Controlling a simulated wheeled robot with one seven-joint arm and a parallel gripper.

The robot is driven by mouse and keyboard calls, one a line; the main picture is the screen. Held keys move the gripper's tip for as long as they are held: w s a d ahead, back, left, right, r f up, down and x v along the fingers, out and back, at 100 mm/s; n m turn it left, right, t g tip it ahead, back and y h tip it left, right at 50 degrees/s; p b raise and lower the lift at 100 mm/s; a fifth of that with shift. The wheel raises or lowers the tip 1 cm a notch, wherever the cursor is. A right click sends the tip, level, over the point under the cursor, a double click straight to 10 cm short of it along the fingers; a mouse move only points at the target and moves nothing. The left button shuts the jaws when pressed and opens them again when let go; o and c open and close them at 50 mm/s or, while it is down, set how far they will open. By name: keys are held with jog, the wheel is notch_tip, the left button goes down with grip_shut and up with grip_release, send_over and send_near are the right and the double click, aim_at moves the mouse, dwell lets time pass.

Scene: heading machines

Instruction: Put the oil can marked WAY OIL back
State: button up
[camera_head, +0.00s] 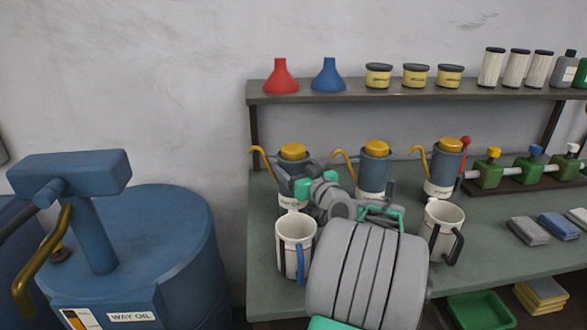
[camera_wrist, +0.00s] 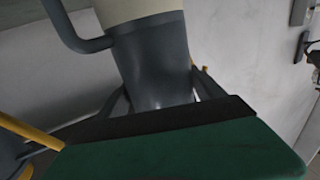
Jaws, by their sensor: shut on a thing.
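A grey oil can (camera_head: 288,190) with a yellow cap and curved yellow spout is at the left end of a row of similar cans on the bench. Its pale label is partly covered and too small to read surely. My gripper (camera_head: 312,190) is at its right side, shut on it. In the wrist view the can's grey body (camera_wrist: 155,60), with a pale band and a side handle, is between my fingers (camera_wrist: 162,95). Its base is hidden in the head view, so I cannot tell whether it touches the bench. Two similar cans (camera_head: 373,172) (camera_head: 443,172) stand to the right.
White mugs (camera_head: 291,232) (camera_head: 446,214) stand in front, either side of my arm. A blue drum (camera_head: 180,250) labelled WAY OIL is at left. A shelf (camera_head: 400,94) above holds funnels, tins and bottles. Green valve blocks (camera_head: 530,170) and cloths (camera_head: 528,231) are at right.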

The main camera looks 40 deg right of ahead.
dwell(0.3)
jog(key=o, duration=2.1)
jog(key=b+v, duration=0.2)
jog(key=v, duration=1)
